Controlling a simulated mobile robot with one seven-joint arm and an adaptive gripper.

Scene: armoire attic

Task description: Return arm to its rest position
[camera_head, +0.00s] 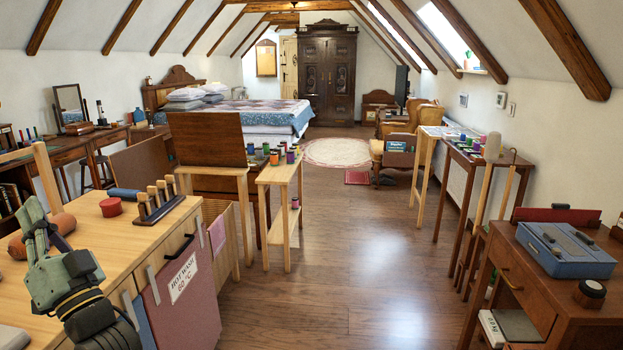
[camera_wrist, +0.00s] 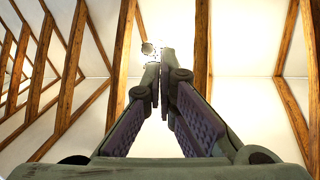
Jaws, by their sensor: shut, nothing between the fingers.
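My gripper (camera_head: 36,222) is at the lower left of the head view, its fingers pointing upward, in front of or over the left wooden counter (camera_head: 150,235). In the wrist view the two fingers (camera_wrist: 158,85) lean together and their tips meet, with nothing between them. Behind the fingers the wrist view shows only the pale sloped ceiling and its brown beams (camera_wrist: 201,50). My arm's wrist shows below the gripper in the head view.
On the counter are a red round tin (camera_head: 111,207), a rack of wooden-handled tools (camera_head: 155,203) and an orange-brown roll (camera_head: 62,224) close to my gripper. A blue box (camera_head: 566,249) stands on the right desk (camera_head: 540,286). The floor (camera_head: 340,250) between is clear.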

